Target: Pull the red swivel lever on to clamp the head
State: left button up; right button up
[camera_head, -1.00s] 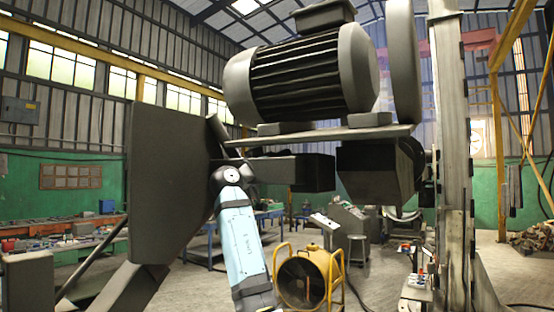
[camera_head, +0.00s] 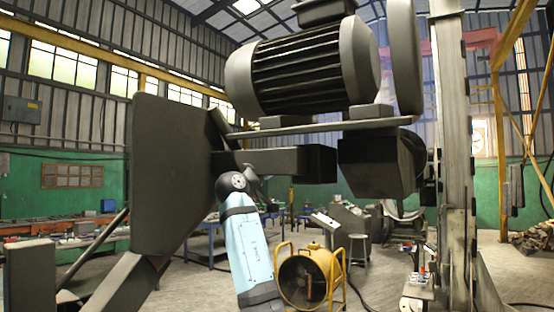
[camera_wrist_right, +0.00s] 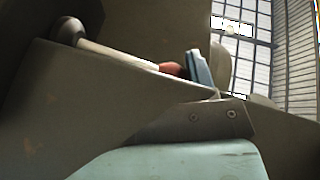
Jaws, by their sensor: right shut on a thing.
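The red swivel lever shows in the right wrist view as a small red grip (camera_wrist_right: 172,68) on a pale rod. The rod runs up left to a rounded end. My right gripper (camera_wrist_right: 188,67) is shut on the red grip. One bluish finger stands beside the grip; the other finger is largely hidden. In the head view the machine head carries a grey motor (camera_head: 312,72) on a flat plate, with a dark block below. A light blue arm of mine rises under the beam; its gripper and the lever are not clear there. My left gripper is not in view.
A large dark plate (camera_head: 168,176) stands left of the arm. A thick dark beam (camera_head: 285,162) lies just above it. A tall column (camera_head: 452,170) stands at right. A yellow fan (camera_head: 308,278) is on the floor behind.

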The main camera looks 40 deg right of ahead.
notch_tip(320, 180, down, 2)
jog(key=n+t, duration=0.2)
jog(key=n, duration=0.1)
jog(key=shift+w+f, duration=0.1)
jog(key=shift+w, duration=0.05)
jog(key=f+n+t, duration=0.1)
jog(key=n, duration=0.2)
jog(key=f+n+t+y, duration=0.1)
jog(key=n+t, duration=0.1)
jog(key=n, duration=0.1)
jog(key=f+n+t+y+p, duration=0.1)
jog(key=n+t, duration=0.1)
jog(key=shift+s+n, duration=0.3)
jog(key=shift+n, duration=0.1)
jog(key=shift+f+n+t+y, duration=0.15)
jog(key=shift+n+t+y, duration=0.15)
jog(key=shift+n+t, duration=0.15)
jog(key=shift+c, duration=0.2)
jog(key=o, duration=1.2)
jog(key=shift+c, duration=0.2)
jog(key=shift+o, duration=0.8)
jog(key=shift+s+d+g, duration=0.25)
jog(key=b+v, duration=0.3)
jog(key=v, duration=1)
jog(key=shift+s+a+f, duration=0.2)
jog(key=shift+a, duration=0.05)
